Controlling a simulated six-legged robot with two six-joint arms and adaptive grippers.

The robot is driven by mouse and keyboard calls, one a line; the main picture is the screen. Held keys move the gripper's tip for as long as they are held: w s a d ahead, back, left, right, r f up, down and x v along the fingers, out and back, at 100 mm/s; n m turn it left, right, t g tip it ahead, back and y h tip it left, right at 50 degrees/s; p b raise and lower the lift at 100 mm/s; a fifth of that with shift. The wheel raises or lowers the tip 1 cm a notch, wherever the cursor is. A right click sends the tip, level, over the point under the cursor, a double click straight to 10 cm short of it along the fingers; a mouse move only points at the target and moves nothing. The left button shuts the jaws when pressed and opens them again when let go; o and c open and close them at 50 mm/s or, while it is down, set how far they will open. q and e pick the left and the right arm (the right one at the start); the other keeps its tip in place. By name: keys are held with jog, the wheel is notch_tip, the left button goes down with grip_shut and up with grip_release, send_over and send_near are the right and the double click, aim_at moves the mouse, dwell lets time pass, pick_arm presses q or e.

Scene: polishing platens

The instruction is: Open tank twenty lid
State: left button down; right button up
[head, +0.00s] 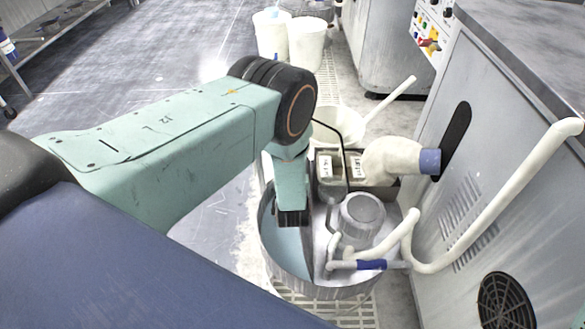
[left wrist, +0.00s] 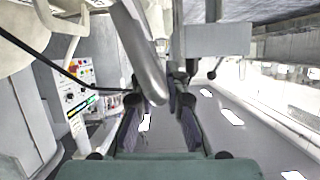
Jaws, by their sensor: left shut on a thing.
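The round metal tank (head: 312,287) stands on the floor grating beside the grey machine in the head view. A pale blue surface shows inside its left part. Its right part carries a metal cylinder and hoses. My left gripper (head: 292,218) points down inside the tank's left rim. In the left wrist view, my left gripper (left wrist: 160,118) has its fingers on either side of a curved grey metal edge (left wrist: 147,65), which looks like part of the lid. The arm hides much of the lid, so I cannot tell its angle. My right gripper is not in view.
The grey machine (head: 490,160) with a white pipe (head: 500,215) stands close on the right. White buckets (head: 306,45) stand at the back. The floor on the left is clear.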

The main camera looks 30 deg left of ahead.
pick_arm(q)
jog(key=shift+d, duration=0.15)
dwell(0.4)
jog(key=c, duration=1.4)
grip_release()
jog(key=shift+o, duration=0.2)
jog(key=v, duration=1.2)
jog(key=shift+r, duration=0.1)
